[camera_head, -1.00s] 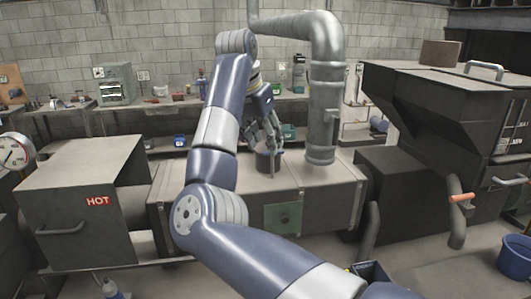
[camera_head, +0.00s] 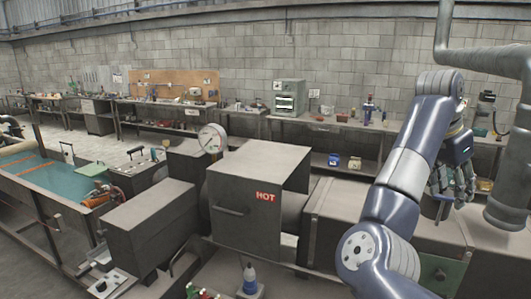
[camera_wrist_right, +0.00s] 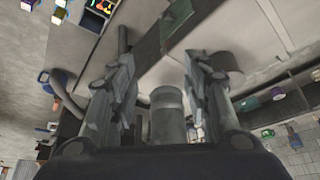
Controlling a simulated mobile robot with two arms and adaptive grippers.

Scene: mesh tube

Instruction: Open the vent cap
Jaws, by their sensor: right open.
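A short dark round stub (camera_head: 436,208), which may carry the vent cap, stands on the grey duct box. It is partly hidden behind my right arm and gripper, so I cannot tell whether a cap on it is open. The dark stub also shows in the right wrist view (camera_wrist_right: 223,64), beyond one finger. My right gripper (camera_head: 456,196) is open and empty beside the stub, fingers pointing down. In the right wrist view the open fingers (camera_wrist_right: 165,75) frame a grey pipe (camera_wrist_right: 168,118) in the background. My left gripper is not in view.
A thick vertical pipe (camera_head: 508,190) stands just right of my right gripper. A dark box marked HOT (camera_head: 250,205) with a handle is at the centre, with a round gauge (camera_head: 211,138) behind its left side. A cluttered workbench (camera_head: 330,122) runs along the back wall.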

